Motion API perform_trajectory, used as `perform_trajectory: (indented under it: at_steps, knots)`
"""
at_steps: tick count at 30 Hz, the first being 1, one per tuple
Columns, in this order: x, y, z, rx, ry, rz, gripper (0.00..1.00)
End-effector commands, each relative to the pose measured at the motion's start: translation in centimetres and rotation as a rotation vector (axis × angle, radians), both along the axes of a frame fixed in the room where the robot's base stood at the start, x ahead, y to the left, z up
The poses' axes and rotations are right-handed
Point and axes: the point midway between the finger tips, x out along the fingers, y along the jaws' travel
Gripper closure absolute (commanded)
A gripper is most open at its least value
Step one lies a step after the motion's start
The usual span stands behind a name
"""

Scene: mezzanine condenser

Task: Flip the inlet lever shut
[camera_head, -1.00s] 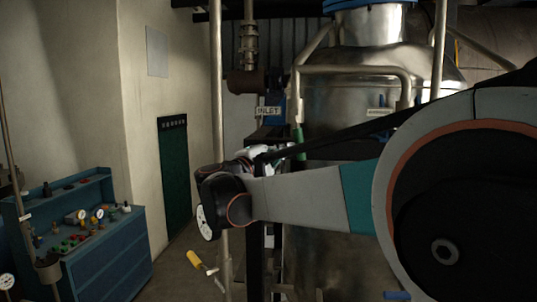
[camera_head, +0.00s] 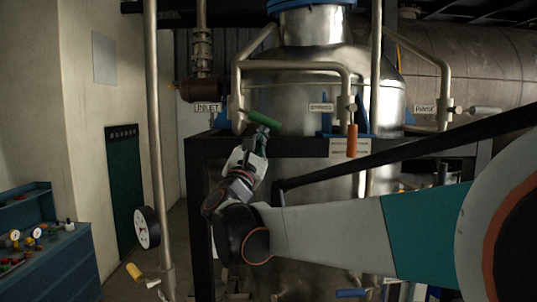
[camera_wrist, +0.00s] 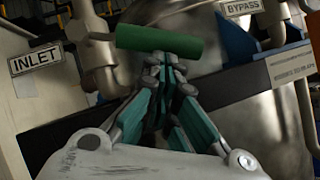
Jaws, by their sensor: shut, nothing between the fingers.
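The inlet lever's green handle (camera_head: 264,123) lies nearly crosswise to its pipe, tilted down to the right in the head view. In the wrist view the green handle (camera_wrist: 160,41) spans the upper middle, close to level, beside the valve pipe at its left. The INLET sign (camera_head: 208,107) is left of it and also shows in the wrist view (camera_wrist: 37,60). My gripper (camera_head: 262,136) is shut and empty, pointing up at the handle from just below. In the wrist view its fingertips (camera_wrist: 171,62) meet the handle's lower edge; I cannot tell whether they touch.
A BYPASS sign (camera_head: 321,107) and a hanging orange handle (camera_head: 351,140) are to the right. A PURGE sign (camera_head: 424,108) is farther right. A dark frame beam (camera_head: 300,146) runs below the valves. A gauge post (camera_head: 154,150) stands at left.

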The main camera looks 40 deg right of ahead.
Motion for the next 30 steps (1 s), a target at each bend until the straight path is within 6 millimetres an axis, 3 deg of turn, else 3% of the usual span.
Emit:
perform_trajectory:
  at_steps: [12,30]
  knots:
    - [-1.4,-1.7,2.5,0.002,-0.002,-0.003,1.00]
    - [-1.6,-1.9,3.2,0.003,-0.003,-0.002,1.00]
